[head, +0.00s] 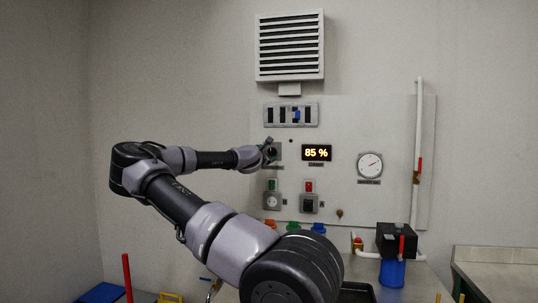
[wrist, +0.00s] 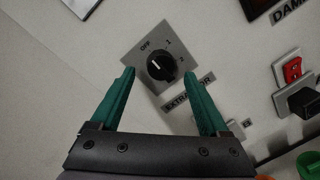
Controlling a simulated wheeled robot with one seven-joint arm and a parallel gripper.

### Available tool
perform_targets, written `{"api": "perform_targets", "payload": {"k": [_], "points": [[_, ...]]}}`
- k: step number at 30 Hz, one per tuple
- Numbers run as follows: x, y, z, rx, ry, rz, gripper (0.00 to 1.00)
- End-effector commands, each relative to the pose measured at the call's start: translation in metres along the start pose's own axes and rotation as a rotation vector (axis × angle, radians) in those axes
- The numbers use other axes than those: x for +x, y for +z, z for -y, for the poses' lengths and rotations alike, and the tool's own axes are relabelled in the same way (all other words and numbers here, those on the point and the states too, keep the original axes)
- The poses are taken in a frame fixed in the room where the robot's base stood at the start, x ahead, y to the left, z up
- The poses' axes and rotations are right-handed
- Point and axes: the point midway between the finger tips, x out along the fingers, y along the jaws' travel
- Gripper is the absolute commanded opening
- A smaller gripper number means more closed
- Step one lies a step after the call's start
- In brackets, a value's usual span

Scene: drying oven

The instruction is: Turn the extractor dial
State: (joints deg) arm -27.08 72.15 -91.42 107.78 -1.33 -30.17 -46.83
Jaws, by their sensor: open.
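The extractor dial (wrist: 161,67) is a round black knob on a square grey plate marked OFF, 1 and 2, above an EXTRACTOR label (wrist: 188,92). The knob has a small pale mark, but I cannot tell exactly which position it points to. My gripper (wrist: 159,74) is open, with its green fingers on either side of the knob in the wrist view. I cannot tell whether they touch it. In the head view my gripper (head: 268,147) is at the panel's left side, partly covering the dial's plate (head: 277,151).
The wall panel (head: 340,200) carries an 85 % display (head: 317,153), a gauge (head: 370,165), a row of slots (head: 291,114) and a socket (head: 272,201). A red switch (wrist: 292,70) sits right of the dial. A vent (head: 290,46) is above. A black box (head: 396,240) stands lower right.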

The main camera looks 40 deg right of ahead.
Motion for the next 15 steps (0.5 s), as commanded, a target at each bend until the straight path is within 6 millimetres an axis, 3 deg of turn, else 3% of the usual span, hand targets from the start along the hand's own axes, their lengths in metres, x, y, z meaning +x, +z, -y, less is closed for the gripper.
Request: {"api": "perform_targets", "payload": {"k": [6, 14, 15], "points": [[0.018, 0.0, 0.0, 0.0, 0.0, 0.0, 0.79], [0.02, 0.0, 0.0, 0.001, 0.0, -0.001, 0.79], [0.02, 0.0, 0.0, 0.001, 0.0, -0.001, 0.75]]}}
